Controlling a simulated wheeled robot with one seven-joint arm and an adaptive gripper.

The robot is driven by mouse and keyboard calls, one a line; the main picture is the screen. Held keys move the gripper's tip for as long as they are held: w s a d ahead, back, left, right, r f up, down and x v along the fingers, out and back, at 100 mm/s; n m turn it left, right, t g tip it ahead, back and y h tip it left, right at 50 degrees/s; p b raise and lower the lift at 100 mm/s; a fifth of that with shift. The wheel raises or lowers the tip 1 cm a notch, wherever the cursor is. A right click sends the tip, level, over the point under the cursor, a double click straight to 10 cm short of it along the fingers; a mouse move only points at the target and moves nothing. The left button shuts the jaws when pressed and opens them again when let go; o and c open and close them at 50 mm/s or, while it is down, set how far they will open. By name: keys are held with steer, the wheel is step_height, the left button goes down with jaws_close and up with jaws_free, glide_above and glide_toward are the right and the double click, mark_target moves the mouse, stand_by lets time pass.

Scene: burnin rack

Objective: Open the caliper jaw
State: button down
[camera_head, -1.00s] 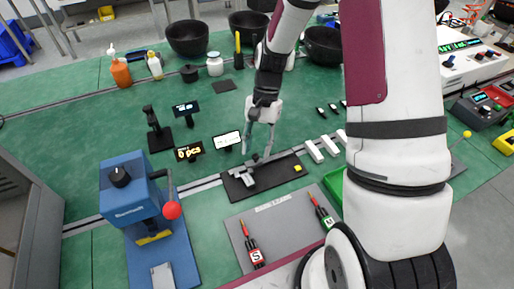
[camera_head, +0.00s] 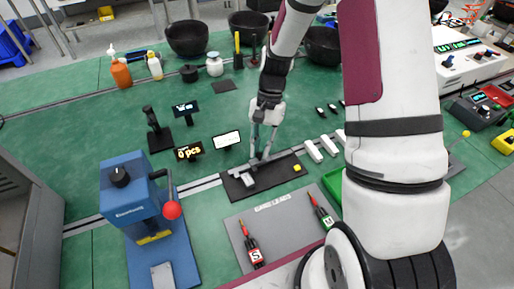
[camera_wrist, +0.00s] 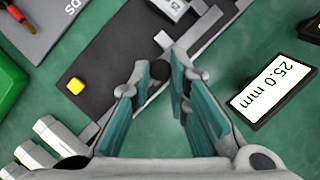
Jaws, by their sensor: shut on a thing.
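The caliper (camera_head: 248,180) is a grey metal tool lying on a black mat (camera_head: 284,173) in the head view. In the wrist view its grey beam (camera_wrist: 207,38) runs diagonally past the fingertips. A dark round knob (camera_wrist: 158,70) sits between my fingertips, seemingly on the caliper's sliding part. My gripper (camera_head: 261,158) reaches down to the caliper, and its teal-padded fingers (camera_wrist: 161,73) close around the knob. The exact contact is partly hidden by the fingers. A small display (camera_wrist: 273,91) beside the mat reads 25.0 mm.
A yellow block (camera_wrist: 76,85) lies on the mat. White bars (camera_head: 314,151) stand to its right. A blue press (camera_head: 135,195) stands at left. Small displays (camera_head: 188,152) stand behind the mat.

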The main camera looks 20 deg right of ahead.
steer(key=c, duration=1.5)
jaws_free()
steer(key=v, duration=1.2)
steer(key=shift+a+r, duration=0.1)
